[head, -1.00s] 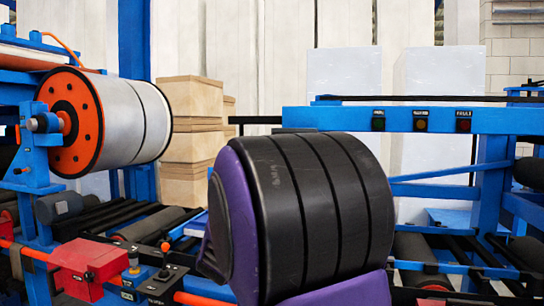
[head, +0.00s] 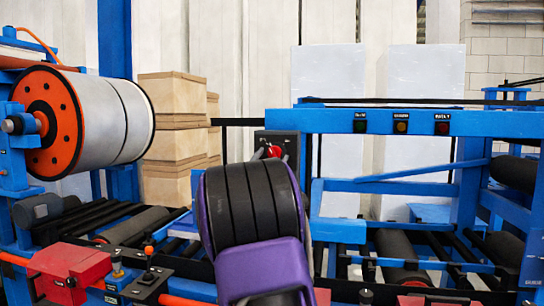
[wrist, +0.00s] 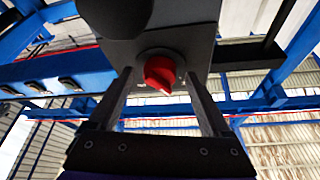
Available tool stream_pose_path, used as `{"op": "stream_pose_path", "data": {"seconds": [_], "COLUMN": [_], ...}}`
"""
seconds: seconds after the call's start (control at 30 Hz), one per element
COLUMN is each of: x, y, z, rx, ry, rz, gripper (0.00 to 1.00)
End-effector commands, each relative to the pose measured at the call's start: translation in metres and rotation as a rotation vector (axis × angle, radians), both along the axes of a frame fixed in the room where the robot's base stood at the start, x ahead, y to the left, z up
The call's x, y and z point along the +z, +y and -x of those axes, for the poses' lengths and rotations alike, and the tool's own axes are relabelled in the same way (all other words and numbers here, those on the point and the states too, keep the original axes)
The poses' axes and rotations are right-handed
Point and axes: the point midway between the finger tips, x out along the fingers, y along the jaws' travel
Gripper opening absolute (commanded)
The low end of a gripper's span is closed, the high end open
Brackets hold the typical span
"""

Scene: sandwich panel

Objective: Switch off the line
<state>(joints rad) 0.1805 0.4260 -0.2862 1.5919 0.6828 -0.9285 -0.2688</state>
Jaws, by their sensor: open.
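My gripper (wrist: 158,82) is open and empty, with one finger to each side of the knob in the wrist view. I cannot tell whether the fingertips reach around the knob or stop short of it. My arm hides most of the gripper in the head view.
A blue beam (head: 385,121) with several small labelled lights runs right of the box. A white roll with an orange end disc (head: 50,115) stands left. A red box (head: 68,272) and a small joystick panel (head: 148,283) are at lower left. Cardboard boxes (head: 172,110) stand behind.

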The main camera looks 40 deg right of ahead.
Motion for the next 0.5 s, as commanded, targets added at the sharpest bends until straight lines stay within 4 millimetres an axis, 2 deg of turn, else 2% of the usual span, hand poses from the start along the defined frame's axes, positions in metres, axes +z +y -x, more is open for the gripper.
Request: {"op": "stream_pose_path", "data": {"seconds": [0.33,0.5], "x": [0.0013,0.0014], "y": [-0.0036,-0.0034], "z": [-0.0021,-0.0020], "rx": [0.000,0.000], "ry": [0.000,0.000], "rz": [0.000,0.000], "gripper": [0.83,0.52]}}
